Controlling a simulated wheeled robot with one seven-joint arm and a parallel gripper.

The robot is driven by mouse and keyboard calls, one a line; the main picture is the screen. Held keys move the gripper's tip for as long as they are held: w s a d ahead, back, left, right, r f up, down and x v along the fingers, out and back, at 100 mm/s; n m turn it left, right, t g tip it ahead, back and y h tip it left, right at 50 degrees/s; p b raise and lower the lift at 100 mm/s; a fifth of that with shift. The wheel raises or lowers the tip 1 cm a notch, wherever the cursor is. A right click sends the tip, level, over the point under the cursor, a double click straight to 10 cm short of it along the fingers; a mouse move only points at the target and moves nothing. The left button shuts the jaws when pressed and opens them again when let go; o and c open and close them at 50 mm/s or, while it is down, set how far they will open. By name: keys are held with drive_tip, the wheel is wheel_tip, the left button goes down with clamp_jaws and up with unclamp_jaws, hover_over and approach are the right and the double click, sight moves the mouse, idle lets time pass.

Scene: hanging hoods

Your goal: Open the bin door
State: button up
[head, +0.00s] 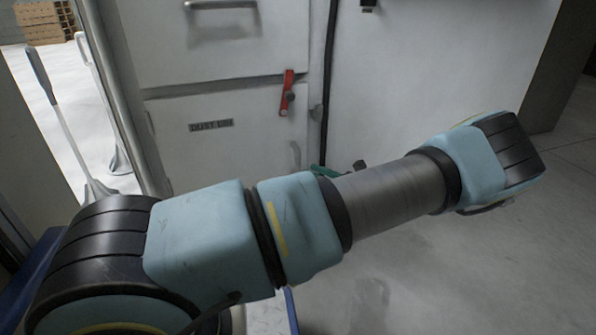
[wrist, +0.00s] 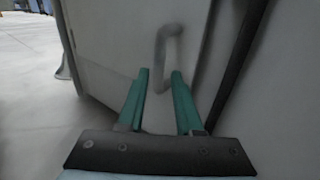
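The bin door (head: 225,150) is a pale panel with a "DUST BIN" label (head: 211,126) at the lower part of a white cabinet. It looks shut in the head view, its lower part hidden by my arm. Its grey bent handle (head: 295,155) is near the door's right edge. In the wrist view the handle (wrist: 161,50) runs down between the tips of my gripper (wrist: 160,73). The two teal fingers are apart, with the handle's lower end in the gap; I cannot tell whether they touch it. In the head view only a bit of green finger shows behind my arm.
A red lever (head: 288,92) sits at the door's upper right corner. A drawer front with a bar handle (head: 221,5) is above. A dark vertical strip (head: 328,85) parts the cabinet from a white panel. Grey floor (head: 470,270) is open at right.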

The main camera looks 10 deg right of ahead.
sight(298, 165)
drive_tip(key=b+x, duration=0.2)
drive_tip(key=x, duration=0.4)
drive_tip(key=shift+w+a, duration=0.15)
drive_tip(key=shift+a, duration=0.05)
clamp_jaws()
idle(1.2)
